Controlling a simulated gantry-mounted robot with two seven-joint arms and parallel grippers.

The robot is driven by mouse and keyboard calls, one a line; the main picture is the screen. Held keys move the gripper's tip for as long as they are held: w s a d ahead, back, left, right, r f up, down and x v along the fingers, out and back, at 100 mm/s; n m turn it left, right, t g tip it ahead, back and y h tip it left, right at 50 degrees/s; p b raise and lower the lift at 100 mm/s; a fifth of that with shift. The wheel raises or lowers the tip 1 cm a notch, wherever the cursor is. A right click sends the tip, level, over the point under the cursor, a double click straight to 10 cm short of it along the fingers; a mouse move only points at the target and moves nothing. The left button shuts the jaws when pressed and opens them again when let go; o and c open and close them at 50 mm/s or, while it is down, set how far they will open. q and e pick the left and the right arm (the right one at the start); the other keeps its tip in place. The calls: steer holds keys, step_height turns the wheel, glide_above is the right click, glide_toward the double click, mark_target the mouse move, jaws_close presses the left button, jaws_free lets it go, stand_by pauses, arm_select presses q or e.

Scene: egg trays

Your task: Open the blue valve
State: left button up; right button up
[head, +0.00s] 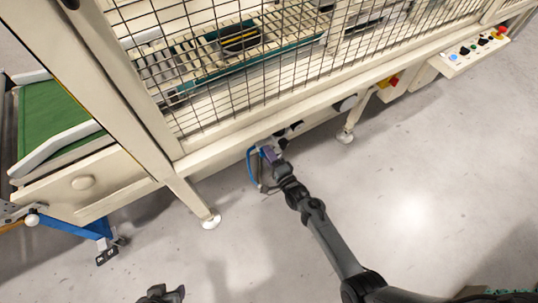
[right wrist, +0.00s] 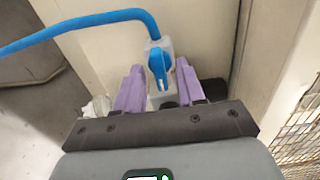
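The blue valve (right wrist: 158,65) shows in the right wrist view as a blue handle on a grey body, against the pale machine wall. A blue hose (right wrist: 85,24) runs from above it to the left. My right gripper (right wrist: 160,86) is open, with one purple finger on each side of the valve's grey body and only narrow gaps. In the head view my right gripper (head: 269,153) is at the low edge of the machine, beside the blue hose (head: 251,168); the valve is too small to make out there. My left gripper (head: 161,294) is at the bottom edge, dark and partly cut off.
The machine's frame (head: 250,122) and wire mesh (head: 270,70) stand above the right gripper. A machine foot (head: 211,222) is to its left and another (head: 345,136) to its right. A green conveyor (head: 52,122) is at far left. The grey floor in front is clear.

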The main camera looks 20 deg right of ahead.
steer(key=s+d+p, duration=0.1)
steer(key=s+p, duration=0.3)
steer(key=s, duration=0.6)
steer(key=shift+s+d, duration=0.3)
steer(key=shift+s, duration=0.05)
steer(key=shift+s, duration=0.1)
